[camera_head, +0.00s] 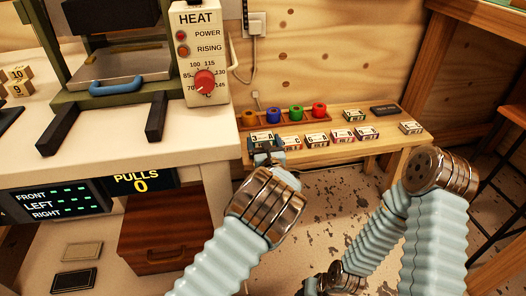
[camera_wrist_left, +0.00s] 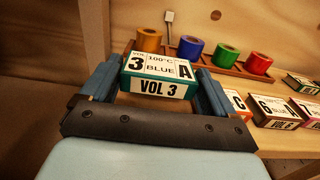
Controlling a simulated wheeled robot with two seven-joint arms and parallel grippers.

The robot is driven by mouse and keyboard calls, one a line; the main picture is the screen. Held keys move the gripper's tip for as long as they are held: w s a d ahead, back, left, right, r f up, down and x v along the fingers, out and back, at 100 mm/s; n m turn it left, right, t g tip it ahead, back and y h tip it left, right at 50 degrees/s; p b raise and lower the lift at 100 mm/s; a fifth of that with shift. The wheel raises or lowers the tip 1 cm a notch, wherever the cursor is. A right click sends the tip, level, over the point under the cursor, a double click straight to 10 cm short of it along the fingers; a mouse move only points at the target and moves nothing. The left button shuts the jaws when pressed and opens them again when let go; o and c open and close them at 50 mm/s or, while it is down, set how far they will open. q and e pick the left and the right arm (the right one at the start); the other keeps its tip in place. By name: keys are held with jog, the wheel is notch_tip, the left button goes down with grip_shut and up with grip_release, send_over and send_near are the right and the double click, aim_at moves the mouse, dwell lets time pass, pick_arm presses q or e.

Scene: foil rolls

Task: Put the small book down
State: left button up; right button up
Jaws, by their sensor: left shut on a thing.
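My left gripper (camera_head: 264,150) is shut on a small book with a teal cover, marked "3", "A", "100°C BLUE" and "VOL 3". The small book (camera_head: 262,137) shows at the left end of a low wooden bench (camera_head: 380,148). In the left wrist view the small book (camera_wrist_left: 158,75) sits level between the two blue fingers of the left gripper (camera_wrist_left: 160,88). I cannot tell whether its underside touches the bench. My right arm is at the right of the head view, but its gripper fingers are not visible.
Several small books (camera_head: 317,139) lie in a row on the bench, one close to the right of the held book. Behind stands a wooden rack (camera_head: 258,118) with coloured rolls (camera_head: 296,113). A dark block (camera_head: 384,109) lies at the back right. The white press table (camera_head: 200,135) stands left.

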pick_arm(q)
jog(key=shift+w+a+f, duration=0.1)
jog(key=shift+f, duration=0.85)
jog(key=shift+w+a+f, duration=0.1)
jog(key=shift+f, duration=0.8)
jog(key=shift+f+b, duration=0.2)
jog(key=shift+b, duration=0.1)
jog(key=o, duration=0.8)
jog(key=shift+d+r+p, duration=0.1)
jog(key=shift+r+p, duration=0.2)
jog(key=s+d, duration=0.2)
jog(key=s, duration=0.9)
jog(key=shift+s, duration=0.4)
jog(key=shift+d+f, duration=0.1)
